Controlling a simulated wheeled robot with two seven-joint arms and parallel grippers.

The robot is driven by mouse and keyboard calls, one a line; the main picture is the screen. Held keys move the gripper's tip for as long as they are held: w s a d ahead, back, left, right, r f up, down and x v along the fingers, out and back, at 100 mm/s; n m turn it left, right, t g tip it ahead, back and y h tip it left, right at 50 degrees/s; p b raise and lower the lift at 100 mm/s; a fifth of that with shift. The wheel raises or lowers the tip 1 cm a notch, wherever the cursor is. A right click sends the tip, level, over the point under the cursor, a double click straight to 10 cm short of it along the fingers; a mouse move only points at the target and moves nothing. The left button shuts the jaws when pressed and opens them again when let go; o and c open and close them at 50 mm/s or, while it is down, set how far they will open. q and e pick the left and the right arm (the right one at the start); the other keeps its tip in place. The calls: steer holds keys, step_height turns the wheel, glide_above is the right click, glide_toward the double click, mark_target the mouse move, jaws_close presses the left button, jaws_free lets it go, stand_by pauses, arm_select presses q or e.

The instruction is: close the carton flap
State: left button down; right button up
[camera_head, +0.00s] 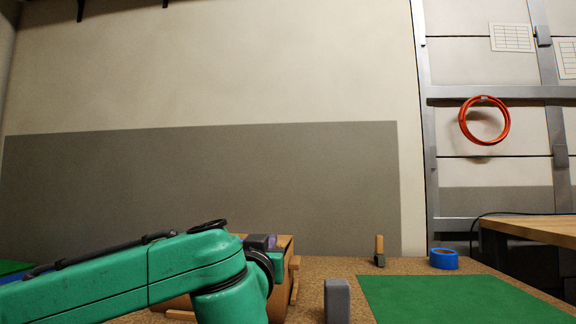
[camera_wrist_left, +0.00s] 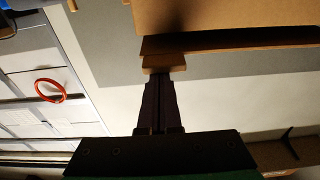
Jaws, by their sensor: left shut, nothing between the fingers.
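The brown carton (camera_head: 284,280) stands on the table in the head view, largely hidden behind my green left arm. A small piece of cardboard (camera_head: 294,262) sticks out at its right side. In the left wrist view, brown cardboard panels of the carton (camera_wrist_left: 225,18) fill the top right, with a narrow edge-on panel (camera_wrist_left: 230,41) below. My left gripper (camera_wrist_left: 156,76) is shut and empty, its dark fingertips at or very near a small cardboard tab (camera_wrist_left: 162,62). I cannot tell whether they touch. In the head view my arm hides the fingertips. My right gripper is not in view.
A grey block (camera_head: 337,300) stands right of the carton. A green mat (camera_head: 450,298) lies at the right. Behind are a wooden-handled tool (camera_head: 379,252) and a blue tape roll (camera_head: 443,259). A wooden table (camera_head: 535,227) is at far right; a red hoop (camera_head: 484,120) hangs above.

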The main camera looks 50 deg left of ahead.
arm_select(q)
steer(key=v, duration=1)
steer(key=shift+f+p, duration=0.4)
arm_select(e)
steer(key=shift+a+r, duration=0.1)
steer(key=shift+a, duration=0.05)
